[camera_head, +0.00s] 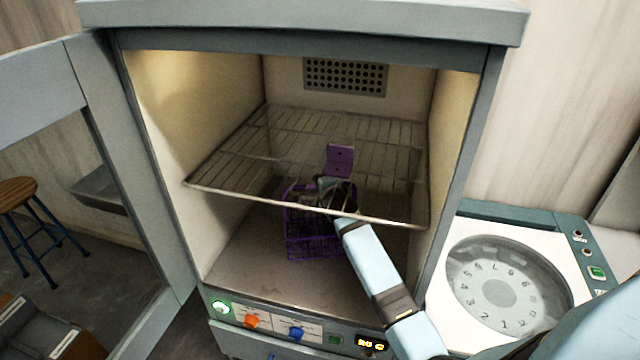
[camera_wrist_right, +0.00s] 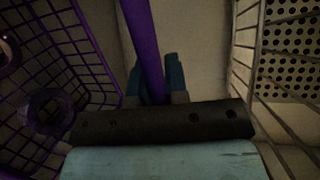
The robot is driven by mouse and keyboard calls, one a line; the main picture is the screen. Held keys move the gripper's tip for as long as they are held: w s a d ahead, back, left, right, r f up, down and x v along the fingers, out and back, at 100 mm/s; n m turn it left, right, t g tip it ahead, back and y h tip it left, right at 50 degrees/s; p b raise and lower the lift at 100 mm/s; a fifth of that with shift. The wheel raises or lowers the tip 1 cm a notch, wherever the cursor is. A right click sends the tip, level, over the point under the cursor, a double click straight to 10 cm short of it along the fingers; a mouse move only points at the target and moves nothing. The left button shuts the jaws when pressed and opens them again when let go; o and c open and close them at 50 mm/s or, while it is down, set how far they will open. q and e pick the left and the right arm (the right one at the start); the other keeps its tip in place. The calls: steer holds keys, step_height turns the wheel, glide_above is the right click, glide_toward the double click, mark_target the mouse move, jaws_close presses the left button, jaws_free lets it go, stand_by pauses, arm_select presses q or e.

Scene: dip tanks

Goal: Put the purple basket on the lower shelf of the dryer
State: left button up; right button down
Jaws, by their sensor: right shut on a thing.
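The purple basket (camera_head: 312,245) is inside the open dryer (camera_head: 455,180), under the wire shelf (camera_head: 225,180) and over the dryer's floor (camera_head: 245,270). I cannot tell whether its base touches the floor. My right gripper (camera_head: 333,192) reaches in below the shelf's front edge and is shut on the basket's purple handle. In the right wrist view the handle (camera_wrist_right: 143,40) runs between the blue fingertips (camera_wrist_right: 153,85), and the basket's mesh (camera_wrist_right: 70,50) is at left. Dim round shapes show in the basket there. My left gripper is out of view.
The dryer door (camera_head: 85,60) stands open at left. The wire shelf is close above my right gripper, and the right side wall (camera_head: 450,130) is near my forearm. A white machine with a round dial (camera_head: 505,290) stands at right. A stool (camera_head: 18,192) is far left.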

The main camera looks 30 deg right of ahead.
steer(key=shift+r, duration=0.1)
steer(key=c, duration=1.1)
jaws_free()
steer(key=b+v, duration=0.2)
steer(key=v, duration=1)
steer(key=s+a+f+n+g+y, duration=0.1)
steer(key=s+a+f+n+y, duration=0.1)
steer(key=s+a+f+n, duration=0.5)
steer(key=s+a+f+n+g+y, duration=0.1)
steer(key=s+a+f+n+y, duration=0.1)
steer(key=s+a+f+n, duration=0.5)
steer(key=s+a+f+n+g+y, duration=0.2)
steer(key=s+a+f+n, duration=0.6)
steer(key=s, duration=0.5)
steer(key=shift+s+f+n+y, duration=0.15)
steer(key=shift+n+y, duration=0.15)
steer(key=shift+n, duration=0.4)
steer(key=shift+s+f+n+y, duration=0.15)
steer(key=shift+n+y, duration=0.15)
steer(key=shift+n, duration=0.4)
